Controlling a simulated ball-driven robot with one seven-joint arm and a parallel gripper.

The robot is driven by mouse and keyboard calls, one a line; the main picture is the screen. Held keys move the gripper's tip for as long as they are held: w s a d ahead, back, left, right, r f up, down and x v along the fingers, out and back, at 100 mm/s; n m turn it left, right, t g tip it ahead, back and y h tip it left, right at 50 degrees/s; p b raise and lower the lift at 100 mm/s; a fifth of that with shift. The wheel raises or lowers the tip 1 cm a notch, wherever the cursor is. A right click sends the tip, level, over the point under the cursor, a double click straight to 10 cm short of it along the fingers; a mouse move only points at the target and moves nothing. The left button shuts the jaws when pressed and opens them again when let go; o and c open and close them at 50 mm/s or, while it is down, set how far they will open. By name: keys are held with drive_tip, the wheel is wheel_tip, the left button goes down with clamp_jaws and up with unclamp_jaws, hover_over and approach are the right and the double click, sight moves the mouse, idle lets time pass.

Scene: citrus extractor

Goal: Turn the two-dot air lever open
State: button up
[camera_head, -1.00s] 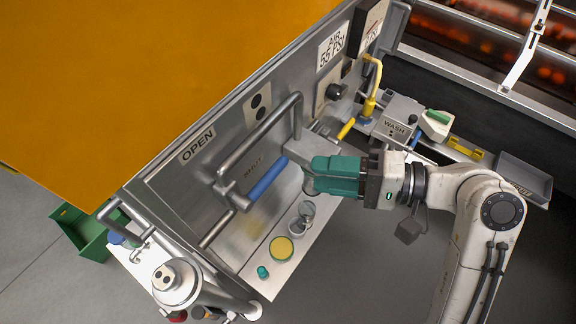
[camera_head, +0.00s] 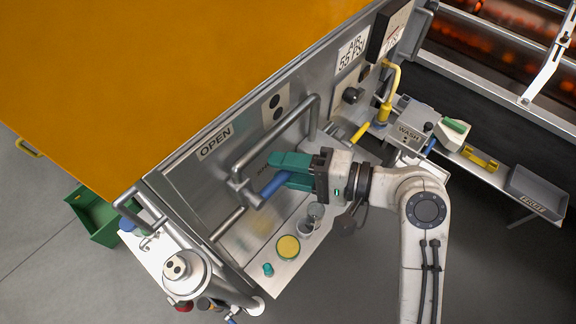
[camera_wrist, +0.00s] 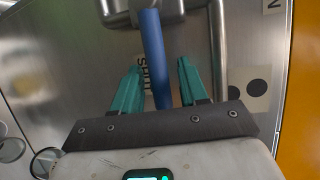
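The blue air lever (camera_head: 273,187) sits on the grey machine panel below a bent steel pipe and the two-dot plate (camera_head: 275,107). My gripper (camera_head: 278,170) is at the lever with its green fingers open. In the wrist view the lever (camera_wrist: 156,65) lies between the spread fingertips, with gaps at both sides. The lever points along the SHUT marking (camera_wrist: 147,72), which is partly hidden. The OPEN label (camera_head: 214,142) is on the panel to the left.
The steel pipe (camera_wrist: 217,50) runs close beside one finger. A small shelf under the panel holds a yellow-topped jar (camera_head: 288,248) and glass cups (camera_head: 306,228). A yellow lever (camera_head: 360,132) and the WASH box (camera_head: 408,133) stand to the right.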

clamp_jaws()
idle(0.3)
